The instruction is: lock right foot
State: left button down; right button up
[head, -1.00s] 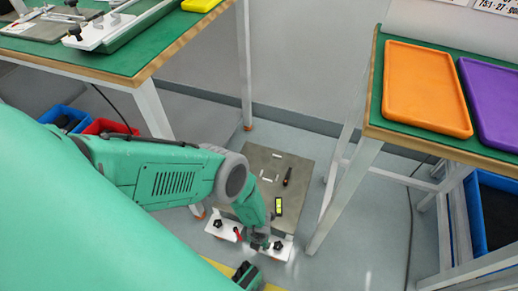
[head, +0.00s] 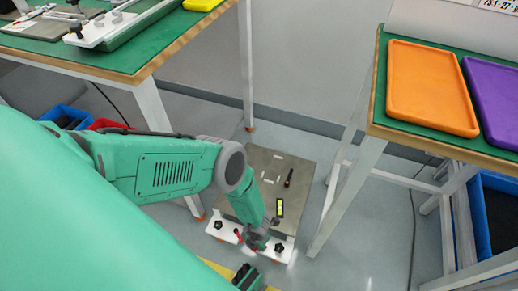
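A grey metal plate (head: 242,210) lies on the floor between two tables. At its near edge are two white feet with black star knobs, the left foot (head: 214,231) and the right foot (head: 286,254). A small red lever (head: 238,235) shows by the left foot. My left gripper (head: 257,243) points down between the two knobs, close to the inner end of the right foot. Its fingers are small and dark, so opening and contact cannot be told. The arm hides part of the plate and feet.
A yellow-screened level (head: 279,207) and a dark red-tipped tool (head: 288,178) are on the plate. The left table (head: 130,55) holds fixtures. The right table (head: 374,100) holds orange (head: 430,85) and purple (head: 495,100) trays. Their legs flank the plate.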

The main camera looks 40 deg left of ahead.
pick_arm(q)
jog(key=m+b, duration=0.1)
jog(key=a+m, duration=0.1)
jog(key=m, duration=0.1)
jog(key=shift+w+f+m+b, duration=0.1)
jog(key=shift+w+m+b, duration=0.05)
jog(key=shift+m+b, duration=0.2)
jog(key=shift+w+a+m+b, duration=0.1)
jog(key=shift+m+b, duration=0.35)
jog(key=shift+m, duration=0.2)
jog(key=shift+w+a+m+b, duration=0.1)
jog(key=shift+m+b, duration=0.3)
jog(key=shift+m, duration=0.2)
jog(key=c, duration=1.6)
grip_release()
notch_tip(320, 180, up, 12)
